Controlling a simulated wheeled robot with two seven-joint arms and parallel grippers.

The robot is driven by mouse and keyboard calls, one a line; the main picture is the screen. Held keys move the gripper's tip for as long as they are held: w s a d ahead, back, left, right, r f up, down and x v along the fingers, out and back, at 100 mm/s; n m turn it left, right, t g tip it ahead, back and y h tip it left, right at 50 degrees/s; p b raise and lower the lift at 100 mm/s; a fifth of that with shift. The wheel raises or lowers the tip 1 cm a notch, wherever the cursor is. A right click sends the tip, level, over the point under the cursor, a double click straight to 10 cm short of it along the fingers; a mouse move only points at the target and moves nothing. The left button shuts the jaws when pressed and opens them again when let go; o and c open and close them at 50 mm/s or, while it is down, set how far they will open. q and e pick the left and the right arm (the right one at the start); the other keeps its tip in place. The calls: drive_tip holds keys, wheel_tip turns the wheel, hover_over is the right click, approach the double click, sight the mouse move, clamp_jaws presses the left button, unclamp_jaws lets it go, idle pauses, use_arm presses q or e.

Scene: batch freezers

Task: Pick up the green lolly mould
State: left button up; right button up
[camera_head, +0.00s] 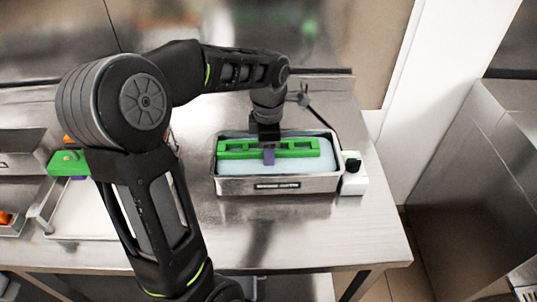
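A long green lolly mould (230,149) with open slots sits in the pale blue bath of a steel tank (225,186). A purple piece (269,156) shows at the middle of its near side. My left gripper (269,139) points straight down over the middle of the mould and appears to meet it. Its fingertips are too small and dark to show whether they are open or shut. Another green piece (68,161) with purple below it is at the left, partly hidden by my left arm. My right gripper is not in view.
A white box (353,181) with a dark knob is against the tank's right side. Steel trays (75,222) lie at the left, with orange items (5,217) at the edge. The steel table (300,235) is clear in front of the tank. A white wall post (435,110) stands at the right.

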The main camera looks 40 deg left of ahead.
use_arm(q)
drive_tip(key=shift+f, duration=0.2)
drive_tip(key=shift+c, duration=0.3)
clamp_jaws()
idle(0.6)
